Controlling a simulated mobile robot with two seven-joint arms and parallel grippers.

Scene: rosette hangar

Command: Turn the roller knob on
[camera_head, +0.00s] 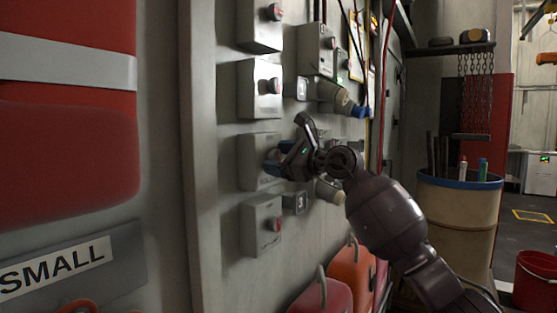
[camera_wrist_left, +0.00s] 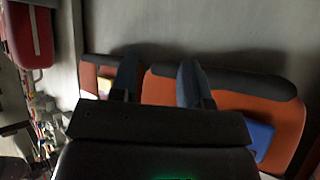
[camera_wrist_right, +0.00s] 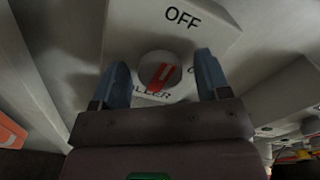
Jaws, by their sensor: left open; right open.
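The roller knob (camera_wrist_right: 159,72) is a round grey knob with a red pointer bar, on a light grey switch box (camera_wrist_right: 205,30) in the right wrist view. "OFF" is printed on the box, with a partly hidden "...LLER" label. The red bar is tilted, and its exact setting is hard to tell. My right gripper (camera_wrist_right: 158,85) is open, with one blue finger on each side of the knob, apart from it. In the head view the right gripper (camera_head: 273,160) is at a wall box (camera_head: 249,150) and hides its knob. My left gripper (camera_wrist_left: 160,80) is open and empty.
Other knob boxes are above (camera_head: 252,90) and below (camera_head: 253,226) on the wall. Grey connectors (camera_head: 335,94) stick out to the right. A barrel (camera_head: 455,215) and a red bucket (camera_head: 536,280) stand at right. Orange seat-like pads (camera_wrist_left: 215,100) lie near my left gripper.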

